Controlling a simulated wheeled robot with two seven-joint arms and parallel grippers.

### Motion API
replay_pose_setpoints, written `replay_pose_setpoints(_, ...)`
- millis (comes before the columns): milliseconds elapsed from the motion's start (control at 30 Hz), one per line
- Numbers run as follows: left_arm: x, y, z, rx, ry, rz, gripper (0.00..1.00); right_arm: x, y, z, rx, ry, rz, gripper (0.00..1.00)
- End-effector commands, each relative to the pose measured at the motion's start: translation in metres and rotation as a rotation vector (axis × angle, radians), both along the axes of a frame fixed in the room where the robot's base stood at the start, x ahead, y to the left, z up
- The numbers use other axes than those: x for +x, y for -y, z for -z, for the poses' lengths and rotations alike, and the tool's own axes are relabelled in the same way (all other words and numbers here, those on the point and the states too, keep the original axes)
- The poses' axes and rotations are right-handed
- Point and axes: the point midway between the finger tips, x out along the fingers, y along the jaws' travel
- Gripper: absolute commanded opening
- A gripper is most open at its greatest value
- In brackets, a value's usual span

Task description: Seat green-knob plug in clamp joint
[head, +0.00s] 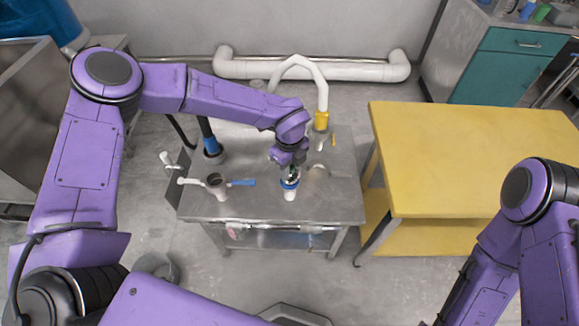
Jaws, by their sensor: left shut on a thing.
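My left gripper (289,165) is over the front right part of the grey metal table (335,205), pointing down. It is shut on a small dark thing with a hint of green, which I take as the green-knob plug (292,172); the fingers hide most of it. Directly below stands a short white fitting (290,195) with a blue ring (290,184) at its top, perhaps the clamp joint. The plug is at or just above the ring; I cannot tell whether it is inside. My right arm is at the right edge, its gripper out of view.
A white curved pipe with a yellow collar (321,120) rises at the back. A yellow table (480,155) stands right.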

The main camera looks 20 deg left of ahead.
Motion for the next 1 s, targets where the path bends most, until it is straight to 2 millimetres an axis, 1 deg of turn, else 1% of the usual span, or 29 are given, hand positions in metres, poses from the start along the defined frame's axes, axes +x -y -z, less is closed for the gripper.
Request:
replay_pose_setpoints(267, 0.000, 0.000, 0.001, 0.000, 0.000, 0.000, 0.00, 0.000, 0.000, 0.001, 0.000, 0.000, 0.000, 0.43)
replay_pose_setpoints(867, 0.000, 0.000, 0.016, 0.000, -0.001, -0.001, 0.00, 0.000, 0.000, 0.013, 0.000, 0.000, 0.000, 0.43)
replay_pose_setpoints(900, 0.000, 0.000, 0.016, -0.001, 0.000, -0.001, 0.32, 0.000, 0.000, 0.013, 0.000, 0.000, 0.000, 0.43)
replay_pose_setpoints(967, 0.000, 0.000, 0.015, -0.001, 0.000, -0.001, 0.51, 0.000, 0.000, 0.012, 0.000, 0.000, 0.000, 0.43)
replay_pose_setpoints(1000, 0.000, 0.000, 0.015, -0.001, 0.000, -0.001, 0.58, 0.000, 0.000, 0.012, 0.000, 0.000, 0.000, 0.43)
